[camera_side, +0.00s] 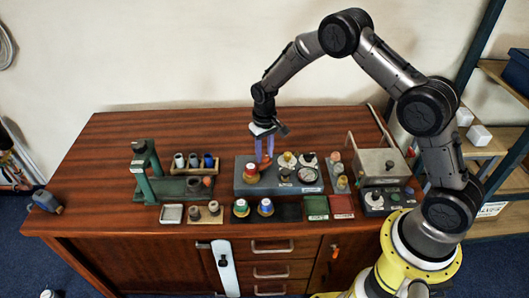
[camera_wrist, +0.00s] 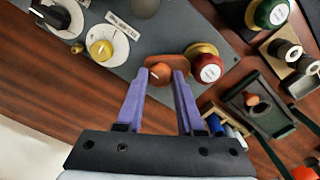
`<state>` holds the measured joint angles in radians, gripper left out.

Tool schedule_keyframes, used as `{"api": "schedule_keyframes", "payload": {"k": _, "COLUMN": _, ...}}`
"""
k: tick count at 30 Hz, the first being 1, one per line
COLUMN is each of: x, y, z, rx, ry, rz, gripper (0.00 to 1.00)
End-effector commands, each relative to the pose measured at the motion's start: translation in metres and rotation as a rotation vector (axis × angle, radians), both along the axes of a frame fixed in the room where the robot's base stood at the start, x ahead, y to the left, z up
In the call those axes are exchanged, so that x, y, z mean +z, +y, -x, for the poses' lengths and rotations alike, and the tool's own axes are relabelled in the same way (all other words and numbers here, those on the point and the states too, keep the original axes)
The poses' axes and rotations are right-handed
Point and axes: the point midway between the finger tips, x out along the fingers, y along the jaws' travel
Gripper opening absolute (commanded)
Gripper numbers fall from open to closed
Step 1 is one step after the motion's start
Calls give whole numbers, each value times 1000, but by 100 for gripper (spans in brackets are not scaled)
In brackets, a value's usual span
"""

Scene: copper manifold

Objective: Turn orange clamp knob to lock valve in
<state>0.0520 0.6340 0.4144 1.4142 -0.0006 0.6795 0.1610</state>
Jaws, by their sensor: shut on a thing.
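The orange clamp knob (camera_wrist: 160,72) sits on the grey manifold block (camera_wrist: 192,25), between the two purple fingers of my gripper (camera_wrist: 163,76) in the wrist view. My gripper is shut on this knob. In the side view my gripper (camera_side: 265,157) points down at the block from above, and the fingertips hide most of the knob. A valve with a red cap and brass-coloured base (camera_wrist: 208,68) stands on the block right beside the knob. It also shows in the side view, just left of my fingers (camera_side: 251,172).
Round cream dials (camera_wrist: 103,45) sit on the block beyond the knob. A green stand (camera_side: 146,172) and a rack of cylinders are at left. A grey box (camera_side: 381,164) is at right. The table's back left is clear.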

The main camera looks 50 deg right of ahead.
Motion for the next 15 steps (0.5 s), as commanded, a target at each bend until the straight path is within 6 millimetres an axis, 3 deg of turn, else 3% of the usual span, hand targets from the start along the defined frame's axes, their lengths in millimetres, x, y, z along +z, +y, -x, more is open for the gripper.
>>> {"api": "schedule_keyframes", "payload": {"k": 4, "x": 2, "y": 0, "z": 0, "rx": -2, "ry": -1, "rz": -1, "gripper": 0}}
{"api": "schedule_keyframes", "payload": {"k": 5, "x": 2, "y": 0, "z": 0, "rx": -2, "ry": -1, "rz": -1, "gripper": 38}}
{"api": "schedule_keyframes", "payload": {"k": 9, "x": 1, "y": 0, "z": 0, "rx": -1, "ry": -1, "rz": -1, "gripper": 64}}
{"api": "schedule_keyframes", "payload": {"k": 15, "x": 1, "y": 0, "z": 0, "rx": 0, "ry": -1, "rz": -1, "gripper": 67}}
